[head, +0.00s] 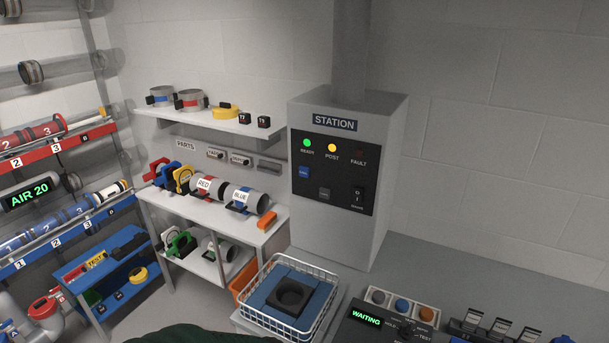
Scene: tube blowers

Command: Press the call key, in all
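The grey station box (340,238) stands at the back of the grey worktop, with a dark panel (341,172) on its front. The panel has a blue key (304,172) at its left, a dark grey key (325,193) lower down and a rocker switch (357,196) at its right. The lettering on the keys is too small to read, so I cannot tell which is the call key. The green READY lamp (307,143) and the yellow POST lamp (332,148) are lit; the FAULT lamp (359,153) is dark. Neither gripper is in view.
A wire basket (266,321) with a blue insert and dark round socket sits before the station. A console (366,317) reading WAITING and coloured buttons are at its right. Shelves of parts (210,122) stand left. The worktop (440,275) right of the station is clear.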

